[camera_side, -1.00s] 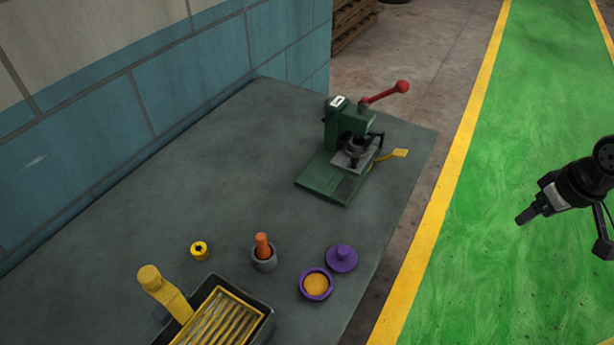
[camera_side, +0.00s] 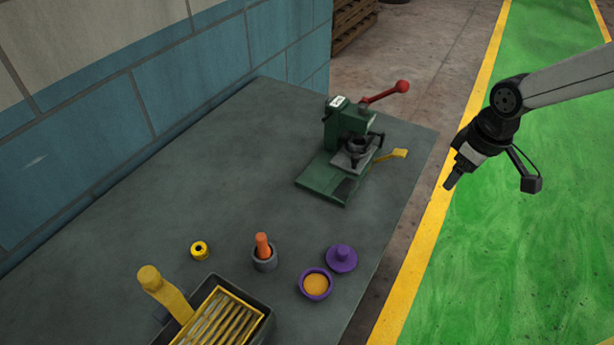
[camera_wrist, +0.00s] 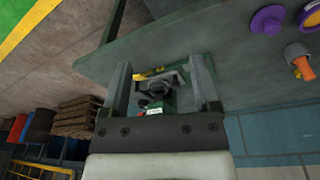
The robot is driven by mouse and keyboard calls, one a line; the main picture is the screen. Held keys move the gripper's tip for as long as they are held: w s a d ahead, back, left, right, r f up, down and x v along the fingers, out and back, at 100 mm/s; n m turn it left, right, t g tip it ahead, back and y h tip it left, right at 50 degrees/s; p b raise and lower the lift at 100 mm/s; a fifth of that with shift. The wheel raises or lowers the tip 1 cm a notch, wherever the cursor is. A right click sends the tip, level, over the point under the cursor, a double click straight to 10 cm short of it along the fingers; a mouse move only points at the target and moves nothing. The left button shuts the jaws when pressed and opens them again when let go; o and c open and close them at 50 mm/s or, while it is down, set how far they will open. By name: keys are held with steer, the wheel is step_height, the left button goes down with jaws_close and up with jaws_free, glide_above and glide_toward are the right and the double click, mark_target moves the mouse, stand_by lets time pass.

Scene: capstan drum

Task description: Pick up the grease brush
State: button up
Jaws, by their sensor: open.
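An orange handle (camera_side: 263,242), which looks like the grease brush, stands nearly upright in a small grey cup (camera_side: 265,261) on the bench; its lower end is hidden in the cup. In the wrist view the orange handle (camera_wrist: 303,68) shows at the right edge, beside the grey cup (camera_wrist: 296,50). My gripper (camera_side: 450,184) is in the air off the bench's right edge, far up and right of the brush. In the wrist view my gripper (camera_wrist: 160,72) has its two fingers apart, with nothing held between them.
A green press (camera_side: 345,140) with a red-knobbed lever stands at the bench's far right. A purple pot (camera_side: 302,284) of orange-yellow stuff and a purple lid (camera_side: 341,259) lie right of the cup. Mid-bench is clear.

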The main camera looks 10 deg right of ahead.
steer(key=w+a+n, duration=0.4)
steer(key=w+a, duration=0.1)
steer(key=a, duration=0.5)
steer(key=n+g, duration=0.2)
steer(key=n, duration=0.7)
glide_toward(261, 236)
steer(key=f, duration=0.5)
steer(key=shift+s+a, duration=0.2)
steer(key=shift+f, duration=3.95)
jaws_close()
